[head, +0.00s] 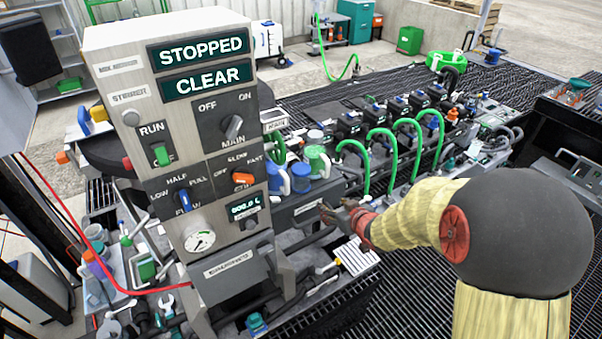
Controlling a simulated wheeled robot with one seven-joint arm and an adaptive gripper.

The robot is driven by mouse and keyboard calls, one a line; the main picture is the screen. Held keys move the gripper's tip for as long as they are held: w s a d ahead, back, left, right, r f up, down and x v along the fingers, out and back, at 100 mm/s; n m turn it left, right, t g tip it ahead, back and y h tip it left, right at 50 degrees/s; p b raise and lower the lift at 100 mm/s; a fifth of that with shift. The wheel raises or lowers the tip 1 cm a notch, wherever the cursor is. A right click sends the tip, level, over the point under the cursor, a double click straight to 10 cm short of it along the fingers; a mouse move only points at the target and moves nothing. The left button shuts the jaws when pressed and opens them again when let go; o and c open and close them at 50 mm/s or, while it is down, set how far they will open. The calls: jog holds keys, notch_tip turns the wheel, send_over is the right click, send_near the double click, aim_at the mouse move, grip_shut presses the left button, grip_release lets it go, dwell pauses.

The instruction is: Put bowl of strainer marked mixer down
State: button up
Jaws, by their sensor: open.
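My gripper (330,210) is right of the control panel (180,150), at the end of my arm. It points left and its fingers are open, with nothing visible between them. Just beyond it stand a blue-topped strainer-like part (300,178) and a green-and-white one (318,160). Another blue-and-white part (276,180) is beside the panel edge. A small white label (308,207) sits near the fingertips, too small to read. I cannot tell which part is marked mixer, nor pick out its bowl for certain.
The panel reads STOPPED and CLEAR. Green hoses (390,150) loop over a row of black valves behind the gripper. A red hose (100,277) runs at left. A white slatted plate (357,256) lies below the gripper. Dark grating (400,285) is mostly bare at front right.

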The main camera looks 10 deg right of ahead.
aim_at(306, 183)
jog(key=w+a+r+n+t+y, duration=0.1)
jog(key=w+a+r+t+y, duration=0.15)
jog(key=a+r, duration=0.25)
jog(key=shift+y, duration=0.45)
jog(key=x, duration=0.8)
jog(key=shift+d, duration=0.1)
jog(key=shift+r, duration=0.1)
jog(key=shift+c, duration=1.1)
jog(key=c, duration=0.7)
jog(key=shift+r, duration=0.1)
jog(key=shift+c, duration=0.6)
